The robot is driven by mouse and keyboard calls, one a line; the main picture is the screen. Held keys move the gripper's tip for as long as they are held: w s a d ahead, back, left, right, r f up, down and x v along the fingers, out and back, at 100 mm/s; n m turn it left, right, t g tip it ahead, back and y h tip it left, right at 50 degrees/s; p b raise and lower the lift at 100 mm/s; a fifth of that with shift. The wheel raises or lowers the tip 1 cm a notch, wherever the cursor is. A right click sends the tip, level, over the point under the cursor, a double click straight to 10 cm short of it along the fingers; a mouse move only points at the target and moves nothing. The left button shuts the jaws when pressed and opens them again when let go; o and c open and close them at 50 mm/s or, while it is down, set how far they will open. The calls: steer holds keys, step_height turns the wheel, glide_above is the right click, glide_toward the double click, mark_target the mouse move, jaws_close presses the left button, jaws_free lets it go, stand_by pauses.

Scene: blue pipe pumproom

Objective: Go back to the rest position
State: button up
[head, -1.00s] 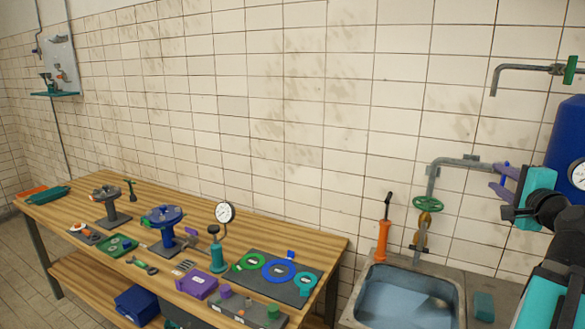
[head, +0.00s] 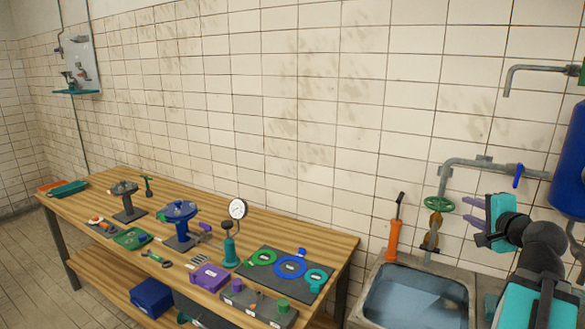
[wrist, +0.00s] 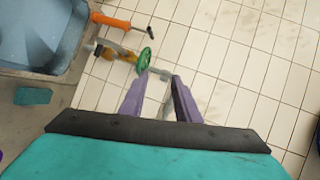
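My gripper (head: 470,207) is at the right of the head view, in front of the tiled wall and right of the green valve wheel. Its two purple fingers point left and are spread apart with nothing between them. In the wrist view the gripper (wrist: 161,76) also shows an empty gap between its fingers. Beyond the fingertips are the green valve wheel (wrist: 144,62) and the grey pipe. The wheel also shows in the head view (head: 439,204), on the pipe above the sink. My arm reaches up from the lower right.
A sink (head: 372,316) stands below the gripper, with an orange hand pump (head: 393,240) behind it. A blue tank (head: 572,165) and a pipe with a blue lever (head: 518,176) are close at the right. A wooden workbench (head: 325,243) with tools and valves fills the left.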

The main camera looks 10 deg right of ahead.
steer(key=w+a+f+n+g+y, duration=0.2)
steer(key=w+a+f+n+g, duration=0.15)
steer(key=a+f, duration=0.75)
steer(key=w+a+f+n+g+y, duration=0.2)
steer(key=w+a+f+n, duration=0.4)
steer(key=f, duration=0.8)
steer(key=s+a+f+n+g, duration=0.3)
steer(key=s+a+f, duration=0.1)
steer(key=a+f, duration=0.7)
steer(key=s+a+f+n+g, duration=0.3)
steer(key=s+a+f+g, duration=0.1)
steer(key=a+f, duration=0.7)
steer(key=s+a+f+n+g+h, duration=0.1)
steer(key=s+a+f+n+g, duration=0.1)
steer(key=s+a+f+n, duration=0.35)
steer(key=s+f+g+b, duration=0.1)
steer(key=s+f+b, duration=0.6)
steer(key=f, duration=0.6)
steer(key=s+d+f+m+g+b, duration=0.1)
steer(key=s+f+b, duration=0.6)
steer(key=f, duration=0.7)
steer(key=s+f+g+b, duration=0.3)
steer(key=s+f+b, duration=0.4)
steer(key=s+f, duration=0.4)
step_height(320, 180, down, 3)
steer(key=shift+d+f+m, duration=0.1)
steer(key=shift+d+m, duration=0.2)
steer(key=shift+m, duration=0.1)
